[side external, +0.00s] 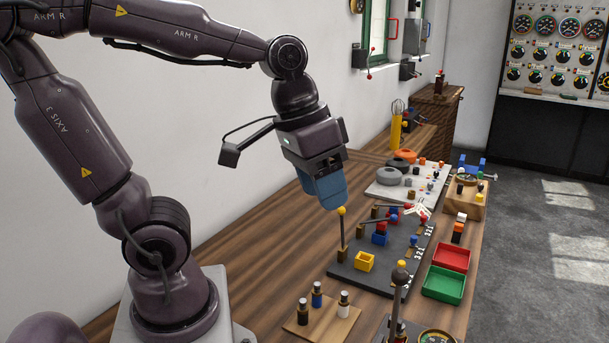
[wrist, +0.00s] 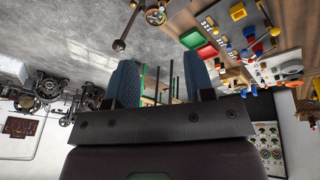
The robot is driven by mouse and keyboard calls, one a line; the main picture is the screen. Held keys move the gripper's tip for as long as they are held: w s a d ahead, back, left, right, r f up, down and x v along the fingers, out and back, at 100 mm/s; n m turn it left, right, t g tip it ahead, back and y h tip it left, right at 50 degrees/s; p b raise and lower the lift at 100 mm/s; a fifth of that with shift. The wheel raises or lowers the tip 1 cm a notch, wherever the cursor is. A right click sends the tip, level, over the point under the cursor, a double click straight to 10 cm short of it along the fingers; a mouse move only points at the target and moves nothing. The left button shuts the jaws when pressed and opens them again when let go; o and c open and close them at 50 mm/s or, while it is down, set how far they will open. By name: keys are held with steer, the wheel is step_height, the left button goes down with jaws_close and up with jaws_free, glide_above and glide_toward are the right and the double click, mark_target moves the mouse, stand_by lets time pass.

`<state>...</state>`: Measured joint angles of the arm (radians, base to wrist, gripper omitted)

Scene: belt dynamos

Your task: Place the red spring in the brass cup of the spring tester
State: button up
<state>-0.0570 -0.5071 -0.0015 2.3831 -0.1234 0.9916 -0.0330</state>
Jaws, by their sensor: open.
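My gripper (side external: 331,200) has blue fingers and hangs above the yellow-knobbed lever (side external: 341,212) at the near-left side of a black board. In the wrist view my gripper (wrist: 160,68) shows its two fingers spread apart with nothing held between them. I cannot make out a red spring for certain; small red pieces on the boards are too small to tell. A dark-knobbed lever (side external: 400,276) and a round dial (side external: 437,337) stand at the front edge, and may belong to the spring tester. I cannot identify a brass cup in either view.
The black board (side external: 345,272) carries levers and a yellow block (side external: 365,261). A red tray (side external: 452,256) and a green tray (side external: 443,285) lie to its right. A white board (side external: 386,189) with discs is behind. Small bottles stand on a wooden board (side external: 318,329) in front.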

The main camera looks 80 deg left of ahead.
steer(key=shift+s+a+r+m+t+y, duration=0.15)
steer(key=shift+s+r+m+t+y, duration=0.1)
steer(key=shift+s+r+m+t, duration=0.25)
steer(key=shift+s+a+r+m+t+y, duration=0.15)
steer(key=shift+s+m+t+y, duration=0.15)
steer(key=shift+s+t, duration=0.4)
stand_by(0.5)
